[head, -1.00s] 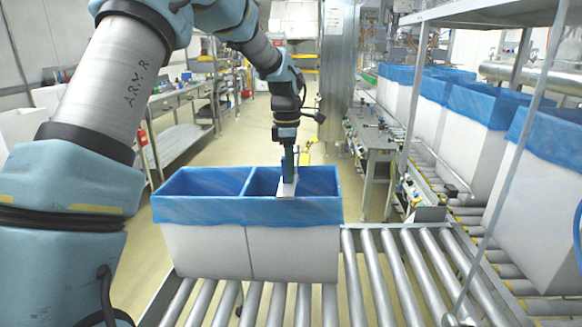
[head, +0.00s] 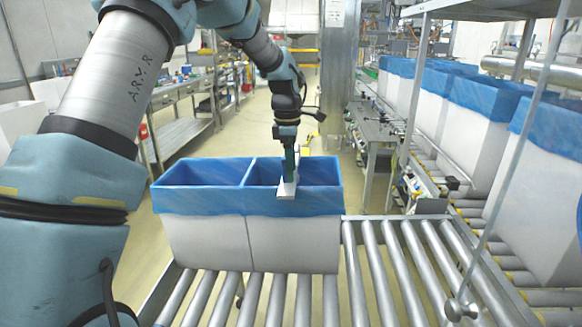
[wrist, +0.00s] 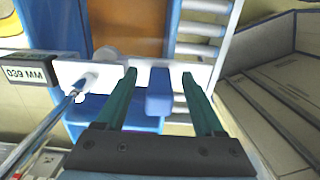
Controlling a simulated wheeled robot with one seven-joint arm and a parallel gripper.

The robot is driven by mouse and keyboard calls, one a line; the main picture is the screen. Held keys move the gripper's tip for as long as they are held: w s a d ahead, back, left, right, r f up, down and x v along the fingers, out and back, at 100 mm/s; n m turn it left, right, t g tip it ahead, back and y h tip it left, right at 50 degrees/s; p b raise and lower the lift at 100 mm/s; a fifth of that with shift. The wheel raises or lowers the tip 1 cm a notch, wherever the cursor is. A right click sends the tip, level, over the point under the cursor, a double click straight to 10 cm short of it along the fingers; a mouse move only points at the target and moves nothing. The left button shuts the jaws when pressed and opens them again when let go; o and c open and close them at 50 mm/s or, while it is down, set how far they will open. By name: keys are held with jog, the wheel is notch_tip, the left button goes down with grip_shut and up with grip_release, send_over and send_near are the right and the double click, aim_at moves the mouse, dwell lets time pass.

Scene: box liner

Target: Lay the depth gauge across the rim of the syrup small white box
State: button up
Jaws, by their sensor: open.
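The depth gauge has a white bar (wrist: 105,75) with a blue grip block and a thin metal rod (wrist: 52,118). In the head view its pale bar end (head: 287,191) overlaps the front rim of the right white box (head: 293,243). In the wrist view the bar spans between blue liner edges, over a brown interior. My gripper (wrist: 159,73) has its green fingers apart on either side of the blue block, with gaps showing. It also shows in the head view above the box (head: 290,178). Contact between bar and rim cannot be told for certain.
A second white box (head: 207,243) with a blue liner adjoins on the left. Both stand on a roller conveyor (head: 385,270) with bare rollers to the right. More lined boxes (head: 470,130) and a metal rack line the right side. A "039 MM" display (wrist: 27,75) shows at wrist-view left.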

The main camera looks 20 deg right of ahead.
jog(key=r, duration=0.3)
jog(key=r+b, duration=0.1)
jog(key=r, duration=0.3)
jog(key=r+b, duration=0.1)
jog(key=r, duration=0.2)
jog(key=shift+w+a+r, duration=0.1)
jog(key=shift+a+r, duration=0.15)
jog(key=shift+r, duration=0.15)
